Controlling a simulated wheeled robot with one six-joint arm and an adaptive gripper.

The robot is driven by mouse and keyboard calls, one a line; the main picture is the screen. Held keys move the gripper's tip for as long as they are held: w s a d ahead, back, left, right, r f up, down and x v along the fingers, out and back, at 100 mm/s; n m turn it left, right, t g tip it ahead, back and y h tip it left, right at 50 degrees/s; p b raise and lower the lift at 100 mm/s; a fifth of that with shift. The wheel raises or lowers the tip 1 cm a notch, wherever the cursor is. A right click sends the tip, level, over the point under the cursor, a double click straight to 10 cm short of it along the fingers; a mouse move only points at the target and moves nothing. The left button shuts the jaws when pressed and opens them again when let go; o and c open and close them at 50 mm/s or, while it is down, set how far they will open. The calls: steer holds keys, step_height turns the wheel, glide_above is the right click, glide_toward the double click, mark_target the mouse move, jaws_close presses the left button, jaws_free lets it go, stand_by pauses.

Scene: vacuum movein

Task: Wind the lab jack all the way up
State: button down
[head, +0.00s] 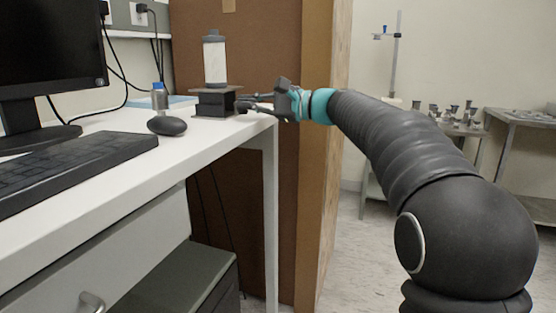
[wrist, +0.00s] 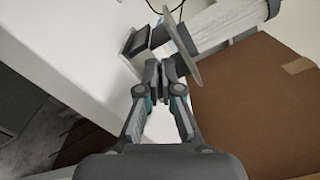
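The lab jack (head: 217,101) stands at the far right end of the white desk, with a dark top plate and a dark base. A pale cylinder with grey caps (head: 214,60) stands upright on its plate. My gripper (head: 243,102) reaches in from the right at the jack's side. In the wrist view the jack's top plate (wrist: 186,47) and base (wrist: 133,40) lie just beyond my fingertips (wrist: 161,70). The fingers are almost together, with a small dark part between them that looks like the jack's knob. The fingers mostly hide that knob.
A mouse (head: 167,126), a keyboard (head: 75,162), a small bottle with a blue cap (head: 159,97) and a monitor (head: 50,50) share the desk (head: 205,146). A brown cabinet (head: 275,60) stands close behind the jack. The desk edge runs below my gripper.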

steer(key=shift+s+d+r, duration=0.15)
steer(key=shift+r, duration=0.05)
stand_by(0.6)
steer(key=b+v, duration=0.1)
steer(key=v, duration=0.4)
steer(key=shift+s+d, duration=0.2)
steer(key=shift+d, duration=0.1)
